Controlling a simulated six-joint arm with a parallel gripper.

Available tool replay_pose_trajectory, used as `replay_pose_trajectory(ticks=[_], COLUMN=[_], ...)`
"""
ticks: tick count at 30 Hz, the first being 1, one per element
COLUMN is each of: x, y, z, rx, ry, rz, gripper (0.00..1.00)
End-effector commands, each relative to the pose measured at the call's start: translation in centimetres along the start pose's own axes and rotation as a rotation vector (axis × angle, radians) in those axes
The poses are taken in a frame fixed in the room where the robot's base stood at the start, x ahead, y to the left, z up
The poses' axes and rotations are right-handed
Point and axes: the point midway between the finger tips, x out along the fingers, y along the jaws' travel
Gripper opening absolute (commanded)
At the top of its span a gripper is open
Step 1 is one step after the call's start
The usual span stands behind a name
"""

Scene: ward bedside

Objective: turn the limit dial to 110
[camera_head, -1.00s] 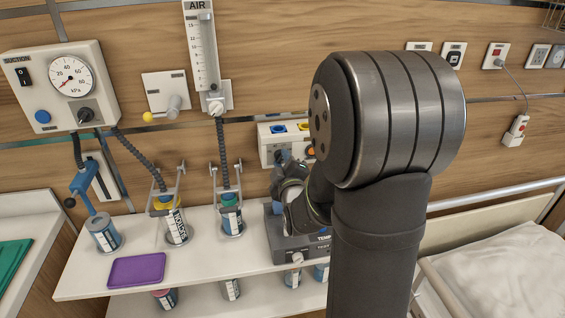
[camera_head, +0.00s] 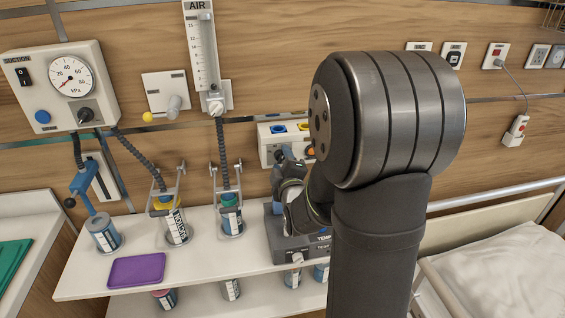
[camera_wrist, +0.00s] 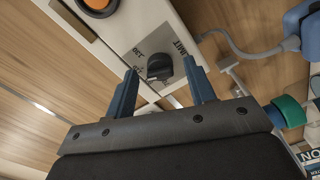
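The black limit dial (camera_wrist: 160,67) shows in the wrist view on a grey plate lettered LIMIT (camera_wrist: 146,50), on the side of a white box. Small numbers are printed around the dial, but I cannot read its setting surely. My gripper (camera_wrist: 161,64) is open, with one blue finger on each side of the dial. Gaps show between the fingers and the dial in this view; how deep the fingertips reach is unclear.
An orange round button (camera_wrist: 97,5) is on the same box. In the head view, the white wall unit (camera_head: 268,150) is partly behind my arm. A grey cable (camera_wrist: 235,47) runs near the dial.

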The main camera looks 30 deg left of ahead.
Motion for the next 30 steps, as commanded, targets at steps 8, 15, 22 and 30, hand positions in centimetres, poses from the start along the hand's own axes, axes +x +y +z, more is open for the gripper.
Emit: replay_pose_trajectory(ticks=[8, 15, 22, 30], x=[-0.1, -3.2, -8.8, -14.5], y=[0.0, 0.1, 0.1, 0.0], z=[0.0, 0.0, 0.0, 0.0], rx=[0.0, 0.0, 0.0, 0.0], ry=[0.0, -0.001, 0.0, 0.0], rz=[0.0, 0.0, 0.001, 0.0], gripper=[0.49, 0.49, 0.49, 0.49])
